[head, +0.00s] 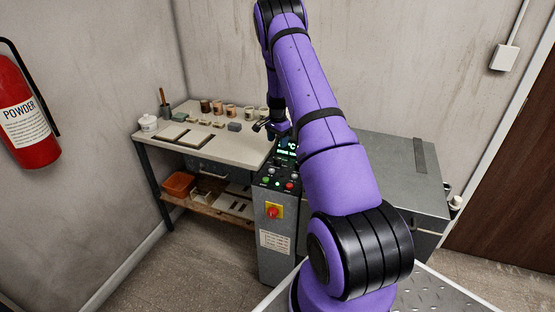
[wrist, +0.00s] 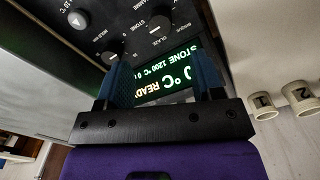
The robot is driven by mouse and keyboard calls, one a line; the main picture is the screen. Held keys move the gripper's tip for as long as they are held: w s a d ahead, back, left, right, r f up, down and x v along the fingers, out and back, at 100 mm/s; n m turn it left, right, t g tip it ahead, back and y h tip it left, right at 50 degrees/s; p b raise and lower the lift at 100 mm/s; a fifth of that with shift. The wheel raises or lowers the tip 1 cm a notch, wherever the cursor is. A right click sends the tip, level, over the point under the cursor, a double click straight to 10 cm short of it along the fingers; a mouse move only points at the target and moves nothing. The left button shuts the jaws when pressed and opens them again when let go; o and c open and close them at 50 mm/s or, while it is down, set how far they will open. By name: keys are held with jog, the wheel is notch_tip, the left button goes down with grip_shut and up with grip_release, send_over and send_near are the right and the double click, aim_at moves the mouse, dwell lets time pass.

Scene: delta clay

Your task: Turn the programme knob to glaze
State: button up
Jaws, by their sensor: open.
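The programme knob (wrist: 160,25) is a round black knob on the dark control panel. It shows upside down in the wrist view, with "STONE" and "GLAZE" printed around it. The lit green display (wrist: 165,78) beside it reads "STONE 1200 °C" and "READY". My gripper (wrist: 165,62) is open, its two blue fingers apart and nothing visible between them. The fingers point toward the panel; the knob lies beyond the tips, and contact is not visible. In the head view my gripper (head: 270,127) is above the top of the control cabinet (head: 275,215), and the knob cannot be made out.
A red emergency stop (head: 273,211) is lower on the cabinet. A table (head: 240,150) with pots and tiles adjoins on the left; the grey kiln (head: 385,165) is right.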

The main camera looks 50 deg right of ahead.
aim_at(277, 158)
notch_tip(277, 158, down, 10)
jog(key=shift+r, duration=0.2)
jog(key=shift+c, duration=0.2)
jog(key=c, duration=0.9)
